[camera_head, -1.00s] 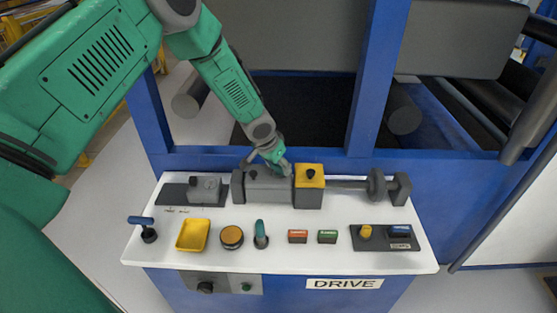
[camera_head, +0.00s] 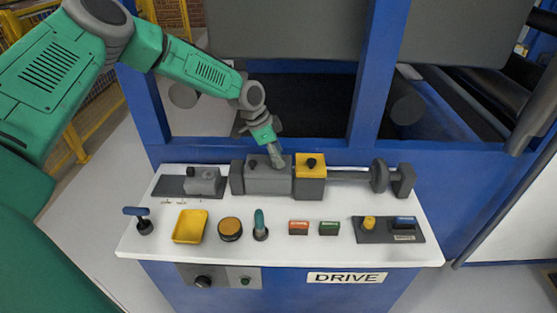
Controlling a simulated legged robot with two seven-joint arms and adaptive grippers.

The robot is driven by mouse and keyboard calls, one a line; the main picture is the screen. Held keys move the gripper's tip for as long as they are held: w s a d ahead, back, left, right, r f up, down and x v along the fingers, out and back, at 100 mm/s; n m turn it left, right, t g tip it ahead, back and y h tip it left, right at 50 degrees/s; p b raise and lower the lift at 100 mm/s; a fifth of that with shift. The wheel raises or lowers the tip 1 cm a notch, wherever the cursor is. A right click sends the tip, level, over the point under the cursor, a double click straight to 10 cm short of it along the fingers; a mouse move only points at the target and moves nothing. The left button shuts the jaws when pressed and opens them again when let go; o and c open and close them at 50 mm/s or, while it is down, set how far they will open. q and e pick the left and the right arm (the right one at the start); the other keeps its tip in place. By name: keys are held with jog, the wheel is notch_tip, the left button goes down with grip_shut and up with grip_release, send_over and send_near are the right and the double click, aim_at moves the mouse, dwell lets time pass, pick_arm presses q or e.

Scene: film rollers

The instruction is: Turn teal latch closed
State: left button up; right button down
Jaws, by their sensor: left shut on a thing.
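A teal upright handle (camera_head: 260,224) stands on the white console top, near the middle of the front row, and leans very little. It is the teal part I can make out as a latch; nothing touches it. My left gripper (camera_head: 276,160) is behind it, pointing down at the top of a long grey block (camera_head: 268,181). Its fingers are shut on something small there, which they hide. A black knob (camera_head: 253,163) shows on the block just left of the fingers. My right gripper is out of view.
A yellow-topped block (camera_head: 311,163) adjoins the grey block, with a rod and disc (camera_head: 379,176) to its right. A yellow tray (camera_head: 190,226), an orange-topped button (camera_head: 230,230), red and green buttons and a blue-handled lever (camera_head: 138,214) line the front. Blue posts rise behind.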

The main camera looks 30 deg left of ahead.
pick_arm(q)
jog(key=shift+w+a+m, duration=0.1)
jog(key=shift+a+m, duration=0.05)
jog(key=shift+m, duration=0.25)
jog(key=o, duration=1.2)
jog(key=shift+c, duration=0.2)
jog(key=v, duration=1.1)
jog(key=shift+a+r, duration=0.35)
